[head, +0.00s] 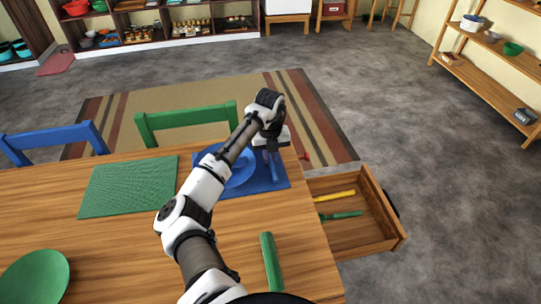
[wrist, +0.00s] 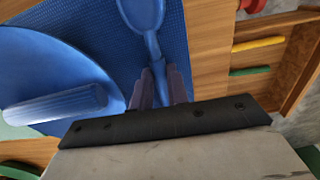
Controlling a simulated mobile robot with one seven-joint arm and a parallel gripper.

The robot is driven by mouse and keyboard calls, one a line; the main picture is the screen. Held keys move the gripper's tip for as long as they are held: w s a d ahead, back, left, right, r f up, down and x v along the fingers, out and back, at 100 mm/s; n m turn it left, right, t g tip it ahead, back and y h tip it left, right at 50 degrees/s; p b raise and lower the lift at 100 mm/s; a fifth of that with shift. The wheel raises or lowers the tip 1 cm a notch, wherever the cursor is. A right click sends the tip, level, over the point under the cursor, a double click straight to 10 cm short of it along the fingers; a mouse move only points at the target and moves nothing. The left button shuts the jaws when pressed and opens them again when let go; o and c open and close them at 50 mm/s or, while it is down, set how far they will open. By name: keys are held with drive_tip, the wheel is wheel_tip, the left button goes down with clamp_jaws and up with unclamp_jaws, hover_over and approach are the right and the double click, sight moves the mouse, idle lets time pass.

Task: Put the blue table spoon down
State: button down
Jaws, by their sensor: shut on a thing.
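The blue table spoon (wrist: 152,42) shows in the wrist view with its bowl toward the top edge. My gripper (wrist: 158,74) is shut on its handle. The spoon is over the blue placemat (wrist: 90,18), to the right of the blue plate (wrist: 40,65). I cannot tell whether it touches the mat. In the head view my gripper (head: 271,152) is low over the right part of the blue placemat (head: 265,187). The blue plate (head: 240,172) is partly hidden behind my arm there, and the spoon cannot be made out.
A blue rolled thing (wrist: 55,105) lies on the plate. An open drawer (head: 350,240) at right holds a yellow utensil (head: 334,196) and a green one (head: 341,215). A green placemat (head: 128,187), green roll (head: 271,262) and green plate (head: 35,278) lie on the wooden table (head: 130,250).

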sight(270, 159)
drive_tip(key=c, duration=1.4)
unclamp_jaws()
drive_tip(key=shift+o, duration=0.2)
wheel_tip(270, 159, up, 12)
drive_tip(key=b, duration=0.2)
drive_tip(key=shift+r, duration=0.15)
